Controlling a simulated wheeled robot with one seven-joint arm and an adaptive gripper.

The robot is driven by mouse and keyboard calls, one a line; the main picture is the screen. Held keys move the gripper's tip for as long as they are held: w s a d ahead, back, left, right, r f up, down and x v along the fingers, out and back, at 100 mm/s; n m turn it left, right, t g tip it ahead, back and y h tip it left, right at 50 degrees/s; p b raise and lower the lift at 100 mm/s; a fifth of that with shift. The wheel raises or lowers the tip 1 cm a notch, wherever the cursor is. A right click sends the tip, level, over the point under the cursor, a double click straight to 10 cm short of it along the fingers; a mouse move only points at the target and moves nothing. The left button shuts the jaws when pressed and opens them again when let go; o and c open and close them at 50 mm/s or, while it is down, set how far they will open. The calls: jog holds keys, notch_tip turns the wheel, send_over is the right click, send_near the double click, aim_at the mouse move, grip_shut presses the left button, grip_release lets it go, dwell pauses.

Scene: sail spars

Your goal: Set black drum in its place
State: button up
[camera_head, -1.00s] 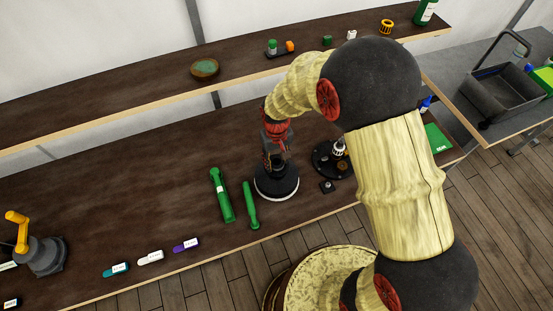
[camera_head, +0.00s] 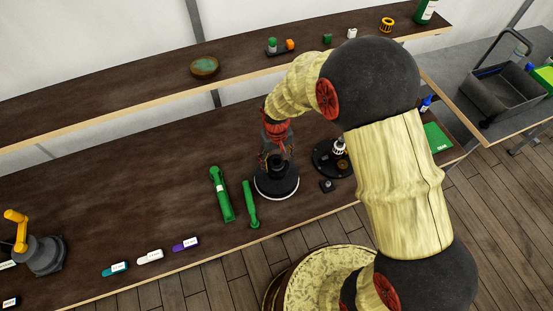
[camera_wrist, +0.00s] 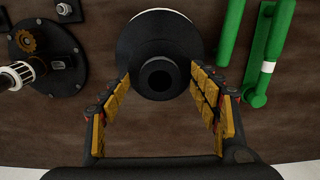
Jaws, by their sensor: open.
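The black drum (camera_head: 277,168) stands upright at the middle of a round black base with a white rim (camera_head: 277,198) on the bench. In the wrist view, the drum's end (camera_wrist: 158,76) shows a round hole and faces the camera. My gripper (camera_head: 276,156) is open just above the base. In the wrist view, its yellow-padded fingers (camera_wrist: 163,104) stand on either side of the drum, with gaps visible between pads and drum. I cannot tell how the drum's lower end meets the base.
A black round plate (camera_head: 322,160) with a brass gear and a white-ended shaft is close on the right, with a small black block (camera_head: 327,186) in front. Two green bars (camera_head: 221,194) lie left. Coloured labelled pieces (camera_head: 150,257) lie along the front edge. The bench's left middle is clear.

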jog(key=shift+s+f, duration=0.15)
notch_tip(320, 180, up, 12)
dwell(0.5)
dwell(0.3)
jog(key=s+d+r+m+t+b, duration=0.1)
jog(key=s+d+r+t+b, duration=0.1)
jog(key=s+d+b, duration=0.5)
jog(key=s+d+r+m+t+b, duration=0.2)
jog(key=s+d+t+b, duration=0.1)
jog(key=s+d+b, duration=0.4)
jog(key=s+b, duration=0.3)
jog(key=s, duration=0.2)
jog(key=shift+s+d+r+t, duration=0.15)
jog(key=shift+s+t, duration=0.15)
jog(key=shift+s, duration=0.05)
